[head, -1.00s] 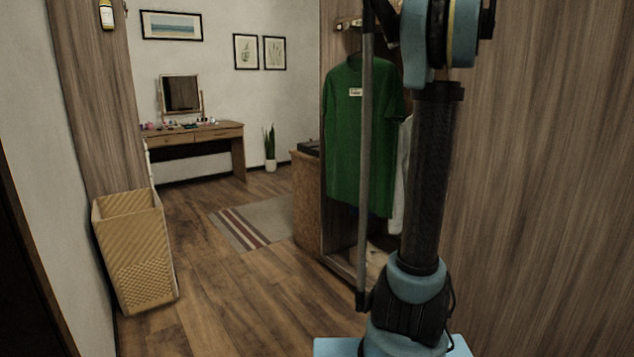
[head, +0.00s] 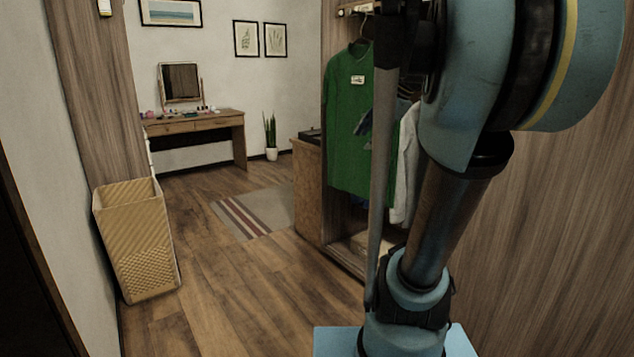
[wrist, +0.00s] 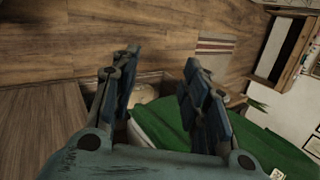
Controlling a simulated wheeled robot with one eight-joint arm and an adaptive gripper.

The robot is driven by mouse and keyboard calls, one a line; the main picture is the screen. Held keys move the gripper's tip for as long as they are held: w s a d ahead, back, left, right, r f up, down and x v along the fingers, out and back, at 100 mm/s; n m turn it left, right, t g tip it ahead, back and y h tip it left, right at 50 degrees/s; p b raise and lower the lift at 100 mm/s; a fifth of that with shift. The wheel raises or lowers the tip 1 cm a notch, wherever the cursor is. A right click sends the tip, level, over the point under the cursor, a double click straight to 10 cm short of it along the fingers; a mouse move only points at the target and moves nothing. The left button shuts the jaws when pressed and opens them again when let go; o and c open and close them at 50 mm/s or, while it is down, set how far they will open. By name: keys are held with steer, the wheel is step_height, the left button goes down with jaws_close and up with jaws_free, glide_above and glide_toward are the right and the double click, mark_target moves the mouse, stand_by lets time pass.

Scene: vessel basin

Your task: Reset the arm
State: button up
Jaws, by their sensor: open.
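My gripper (wrist: 157,80) shows in the wrist view with its two dark fingers spread apart. It is open, and I see nothing held between the fingers. A green shirt (wrist: 180,140) lies beyond and below the fingers in that view, partly hidden by them; I cannot tell whether they touch it. In the head view my arm stands at the right, bent at a large blue joint, and the gripper is out of frame. The green shirt (head: 348,130) hangs there in an open wardrobe, left of my arm.
The wardrobe (head: 310,200) stands close to my arm, with a grey garment (head: 404,165) beside the shirt. A wicker basket (head: 137,240) stands at the left wall. A dressing table (head: 195,124) with a mirror (head: 180,83) is at the back. The wooden floor between is clear, with a striped rug (head: 255,210).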

steer(key=s+d+f+n+g+h, duration=0.1)
steer(key=s+f+n+h, duration=0.1)
steer(key=s+f+n, duration=0.4)
steer(key=s+d+f+n+g+h, duration=0.1)
steer(key=s+f+n, duration=0.4)
steer(key=s+f, duration=0.9)
step_height(320, 180, down, 9)
steer(key=shift+s+d+f+n+h, duration=0.1)
steer(key=shift+s+d+n+h, duration=0.3)
steer(key=shift+d+h, duration=0.5)
steer(key=shift+a, duration=0.1)
steer(key=shift+w+f, duration=0.2)
steer(key=shift+w, duration=0.3)
steer(key=shift+c, duration=1)
steer(key=shift+w, duration=0.1)
